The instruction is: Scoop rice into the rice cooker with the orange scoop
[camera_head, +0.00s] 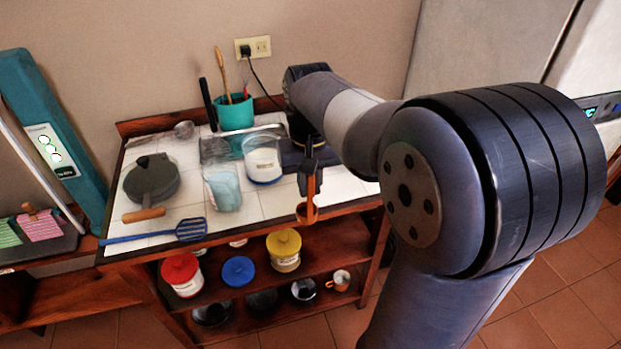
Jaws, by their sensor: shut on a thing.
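My gripper (311,172) points down over the right part of the white tiled tabletop (265,207). It is shut on the orange scoop (308,203), which hangs below it near the table's front edge. A clear container with white, rice-like contents (263,160) stands left of my gripper. A second clear container with pale bluish contents (223,188) stands in front and left of it. I cannot make out the rice cooker for certain; my arm covers the back right of the table, where a black cord runs down from the wall outlet. I cannot tell whether the scoop holds rice.
A dark lidded pan (152,180) and a blue slotted spatula (160,235) lie at the left. A teal utensil holder (235,112) stands at the back beside a metal tray (216,147). Jars with red (181,271) and yellow lids (285,245) stand on the shelf below.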

